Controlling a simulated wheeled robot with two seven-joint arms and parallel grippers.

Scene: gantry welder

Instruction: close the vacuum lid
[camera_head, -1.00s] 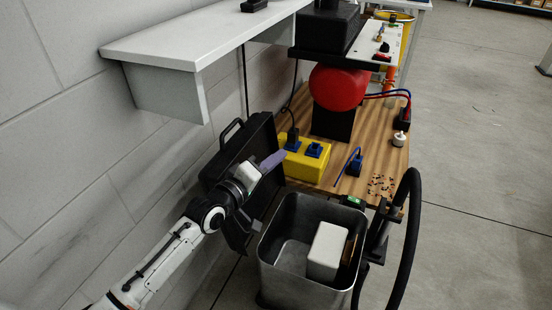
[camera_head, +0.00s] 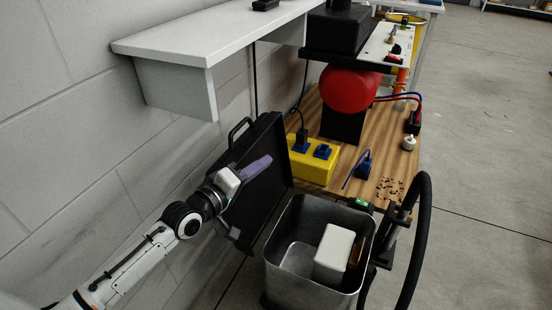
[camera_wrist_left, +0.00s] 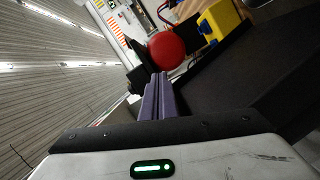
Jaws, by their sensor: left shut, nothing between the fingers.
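The vacuum's black lid (camera_head: 270,190) stands open, tipped up on edge near the wall, with a handle (camera_head: 238,130) at its top left. The vacuum's metal tank (camera_head: 280,275) is open at the top, to the lower right of the lid. My left gripper (camera_head: 265,161) is shut and empty, with purple fingers in front of the lid's inner face in the head view. Whether it touches the lid I cannot tell. The fingers also show in the left wrist view (camera_wrist_left: 158,82), beside a dark panel. My right gripper is not in view.
A white block (camera_head: 333,252) sits in the tank. A black hose (camera_head: 416,250) loops at its right. Behind are a wooden bench (camera_head: 395,165), a yellow socket box (camera_head: 313,165) and a red round tank (camera_head: 349,90). A white shelf (camera_head: 220,38) juts above the lid.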

